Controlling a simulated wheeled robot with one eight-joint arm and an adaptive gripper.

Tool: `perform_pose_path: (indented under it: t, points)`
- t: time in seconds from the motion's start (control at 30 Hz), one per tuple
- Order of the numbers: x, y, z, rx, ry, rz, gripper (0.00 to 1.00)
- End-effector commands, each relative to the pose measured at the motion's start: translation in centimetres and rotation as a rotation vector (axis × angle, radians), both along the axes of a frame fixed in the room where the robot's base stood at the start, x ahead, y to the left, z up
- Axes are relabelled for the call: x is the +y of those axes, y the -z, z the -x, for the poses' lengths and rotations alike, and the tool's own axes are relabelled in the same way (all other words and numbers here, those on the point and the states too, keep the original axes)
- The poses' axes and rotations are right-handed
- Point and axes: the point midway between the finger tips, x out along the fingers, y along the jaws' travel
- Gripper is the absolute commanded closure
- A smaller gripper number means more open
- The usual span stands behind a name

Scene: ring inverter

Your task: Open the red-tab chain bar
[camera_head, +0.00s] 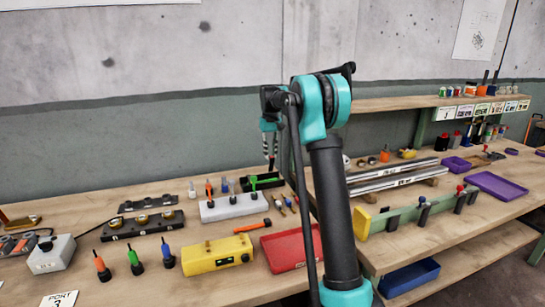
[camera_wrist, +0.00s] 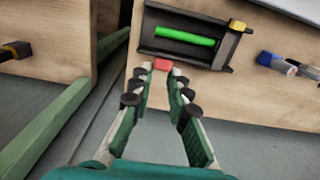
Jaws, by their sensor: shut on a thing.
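The red tab (camera_wrist: 162,65) sits at the near-left edge of a black tray (camera_wrist: 149,30) in the wrist view. My gripper (camera_wrist: 162,72) is shut on the red tab, with a fingertip at each side of it. A dark bar runs along the tray's near edge beside the tab; I cannot tell whether it is open. A green cylinder (camera_wrist: 185,38) lies in the tray. In the head view the tray (camera_head: 247,187) stands at the back of the left bench, and my gripper (camera_head: 270,152) hangs above it; the red tab is not discernible there.
A white block with colored pegs (camera_head: 233,208) stands in front of the black tray. A red tray (camera_head: 290,250) and a yellow box (camera_head: 216,255) lie nearer. Metal rails (camera_head: 395,178) lie to the right of my arm. A blue-capped item (camera_wrist: 275,60) lies right of the tray.

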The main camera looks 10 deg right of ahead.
Motion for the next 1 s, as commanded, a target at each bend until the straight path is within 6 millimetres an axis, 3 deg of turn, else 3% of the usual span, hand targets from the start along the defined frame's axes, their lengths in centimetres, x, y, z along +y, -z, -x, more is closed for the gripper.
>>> perform_pose_path:
  t: [0.3,1.0]
  points:
    - [0.5,0.5,-2.2,0.155,-0.001,0.03,1.0]
    - [0.7,1.2,-3.4,0.386,-0.001,0.076,1.0]
